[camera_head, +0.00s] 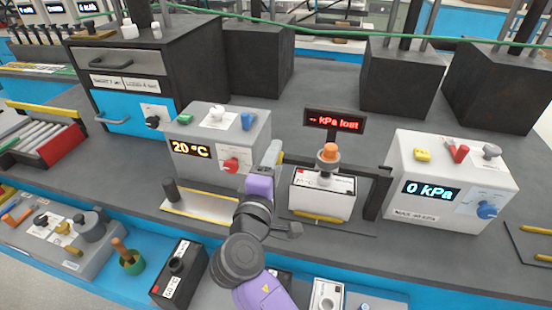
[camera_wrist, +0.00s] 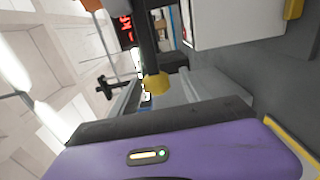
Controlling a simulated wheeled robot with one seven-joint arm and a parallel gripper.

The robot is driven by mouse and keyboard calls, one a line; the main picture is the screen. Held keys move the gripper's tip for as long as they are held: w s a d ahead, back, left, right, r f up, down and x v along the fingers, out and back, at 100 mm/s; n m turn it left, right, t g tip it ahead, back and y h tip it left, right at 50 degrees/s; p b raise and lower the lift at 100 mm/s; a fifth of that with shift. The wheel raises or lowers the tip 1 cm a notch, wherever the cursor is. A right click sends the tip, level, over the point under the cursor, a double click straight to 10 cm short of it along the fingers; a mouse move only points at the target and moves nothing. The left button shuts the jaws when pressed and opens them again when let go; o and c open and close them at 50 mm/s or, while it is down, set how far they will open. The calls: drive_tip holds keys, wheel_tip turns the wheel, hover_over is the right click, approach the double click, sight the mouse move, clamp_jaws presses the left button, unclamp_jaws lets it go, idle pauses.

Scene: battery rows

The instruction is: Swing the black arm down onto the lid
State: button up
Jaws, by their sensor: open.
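The black arm (camera_head: 356,168) runs nearly level from a black post at the right, across the back of a white box. In the wrist view the black arm (camera_wrist: 148,40) ends in a yellow knob (camera_wrist: 156,84). The box's white lid (camera_head: 322,183) has a label and carries a grey fitting with an orange top (camera_head: 330,153), which hides part of the arm. Whether the arm touches the lid cannot be told. My gripper (camera_head: 272,156) is open at the arm's left end, its fingers around or beside the yellow knob; no grip shows.
A red-lettered "kPa lost" display (camera_head: 335,121) stands behind the box. A "0 kPa" console (camera_head: 450,183) stands right, a "20 °C" console (camera_head: 218,145) left. A dark peg (camera_head: 171,190) stands on a plate left of my gripper. Bare grey bench lies behind the display.

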drive_tip(key=v, duration=0.6)
drive_tip(key=shift+s, duration=0.3)
drive_tip(key=shift+a, duration=0.1)
